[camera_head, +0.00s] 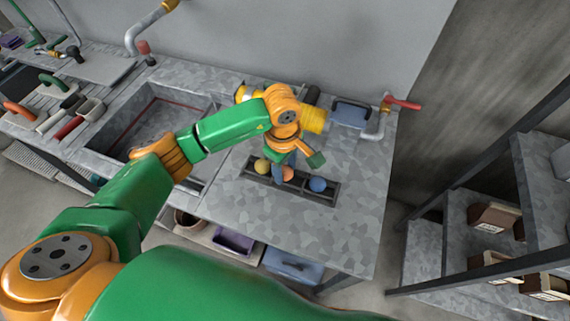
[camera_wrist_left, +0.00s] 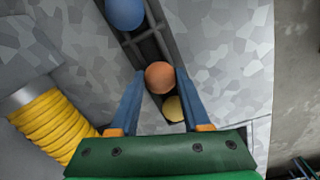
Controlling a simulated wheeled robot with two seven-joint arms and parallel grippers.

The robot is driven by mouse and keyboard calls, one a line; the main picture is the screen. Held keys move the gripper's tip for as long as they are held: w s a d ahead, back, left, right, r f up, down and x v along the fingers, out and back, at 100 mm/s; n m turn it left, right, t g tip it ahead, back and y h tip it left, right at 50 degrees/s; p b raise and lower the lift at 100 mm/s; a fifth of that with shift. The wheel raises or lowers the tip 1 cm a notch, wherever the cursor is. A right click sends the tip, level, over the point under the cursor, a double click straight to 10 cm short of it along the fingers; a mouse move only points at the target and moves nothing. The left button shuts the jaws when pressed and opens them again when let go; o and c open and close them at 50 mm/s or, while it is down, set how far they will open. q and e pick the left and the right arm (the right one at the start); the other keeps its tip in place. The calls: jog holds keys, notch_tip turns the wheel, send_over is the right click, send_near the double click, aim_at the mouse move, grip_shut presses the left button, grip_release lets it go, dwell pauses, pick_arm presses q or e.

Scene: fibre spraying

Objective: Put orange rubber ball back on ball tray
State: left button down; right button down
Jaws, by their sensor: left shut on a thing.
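The orange rubber ball (camera_wrist_left: 160,77) is between the fingertips of my left gripper (camera_wrist_left: 158,88), which is shut on it. In the head view the orange ball (camera_head: 287,174) shows below the gripper (camera_head: 286,166), in line with the middle of the ball tray. The dark ball tray (camera_head: 328,193) lies on the grey counter. A yellow ball (camera_head: 262,166) sits in it at the left and a blue ball (camera_head: 318,184) at the right. I cannot tell whether the orange ball touches the tray. My right gripper is not in view.
A yellow ribbed cylinder (camera_wrist_left: 53,122) lies beside the tray. A sink (camera_head: 140,125) is to the left. A red-handled tap (camera_head: 401,102) stands at the back right. The counter right of the tray is clear (camera_head: 355,215); shelving (camera_head: 490,215) stands beyond it.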

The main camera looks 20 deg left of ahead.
aim_at(285, 168)
pick_arm(q)
jog(key=shift+f+b, duration=0.4)
jog(key=shift+b, duration=0.1)
jog(key=shift+c, duration=1.8)
grip_release()
jog(key=shift+r, duration=0.1)
jog(key=shift+r, duration=0.15)
jog(key=shift+r+p, duration=0.45)
jog(key=shift+p, duration=0.35)
notch_tip(285, 168, up, 6)
jog(key=b, duration=0.2)
jog(key=shift+f+b, duration=0.25)
jog(key=shift+b, duration=0.1)
notch_tip(285, 168, up, 6)
jog(key=shift+s, duration=0.3)
jog(key=shift+a, duration=0.1)
